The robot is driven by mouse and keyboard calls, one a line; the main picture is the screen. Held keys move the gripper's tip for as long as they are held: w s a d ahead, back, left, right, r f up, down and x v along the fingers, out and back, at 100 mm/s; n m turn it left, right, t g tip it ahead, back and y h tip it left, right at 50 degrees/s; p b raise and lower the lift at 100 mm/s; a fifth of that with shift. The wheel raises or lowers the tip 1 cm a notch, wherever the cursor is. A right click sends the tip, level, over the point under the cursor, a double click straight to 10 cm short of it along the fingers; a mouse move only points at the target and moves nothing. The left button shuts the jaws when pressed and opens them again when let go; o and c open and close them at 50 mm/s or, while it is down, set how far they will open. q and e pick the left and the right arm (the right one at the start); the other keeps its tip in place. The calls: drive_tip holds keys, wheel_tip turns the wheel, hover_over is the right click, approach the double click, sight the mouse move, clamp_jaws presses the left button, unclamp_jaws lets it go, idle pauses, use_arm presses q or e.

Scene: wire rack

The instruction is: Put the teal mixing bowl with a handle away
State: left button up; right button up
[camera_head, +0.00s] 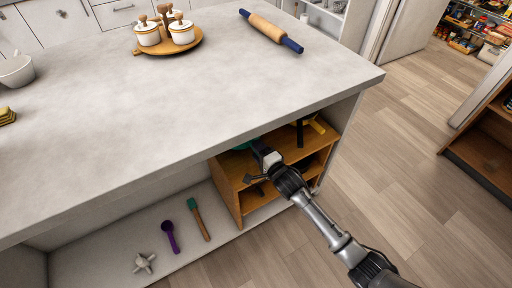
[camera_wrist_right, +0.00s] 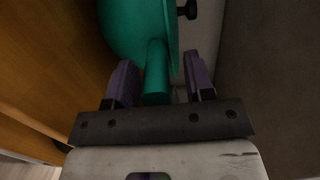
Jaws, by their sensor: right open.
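The teal mixing bowl (camera_wrist_right: 132,28) fills the top middle of the right wrist view, with its handle (camera_wrist_right: 156,80) pointing toward my right gripper (camera_wrist_right: 158,64). The gripper's two dark fingers are open, one on each side of the handle. Contact with the handle cannot be told. In the head view, a small teal piece of the bowl (camera_head: 241,147) shows below the counter edge, and the rest is hidden by the counter and my gripper (camera_head: 260,147). The right arm reaches into the upper level of a wooden shelf unit (camera_head: 226,186). My left gripper is not in view.
The grey counter (camera_head: 200,90) overhangs the shelf unit. Black and yellow items (camera_head: 314,127) stand in the shelf's right part. A purple utensil (camera_head: 170,236) and a teal-and-brown one (camera_head: 198,218) lie on the low ledge. A rolling pin (camera_head: 270,30) lies on the counter.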

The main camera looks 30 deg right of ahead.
drive_tip(key=s+a+f+n+g+p, duration=0.1)
drive_tip(key=s+n+g, duration=0.3)
drive_tip(key=s, duration=0.9)
drive_tip(key=s+a+f+n+g+h+p, duration=0.1)
drive_tip(key=s+n+g, duration=0.4)
drive_tip(key=s, duration=0.9)
drive_tip(key=s+a+f+n+g+p, duration=0.1)
drive_tip(key=s+a+f+n+g, duration=0.1)
drive_tip(key=s+n, duration=0.8)
drive_tip(key=s+a+g, duration=0.1)
drive_tip(key=s+g, duration=0.1)
drive_tip(key=s, duration=0.1)
drive_tip(key=shift+s+a+f+g, duration=0.15)
drive_tip(key=shift+s+a+g, duration=0.25)
drive_tip(key=shift+p, duration=0.35)
wheel_tip(320, 180, up, 52)
drive_tip(key=p, duration=5.2)
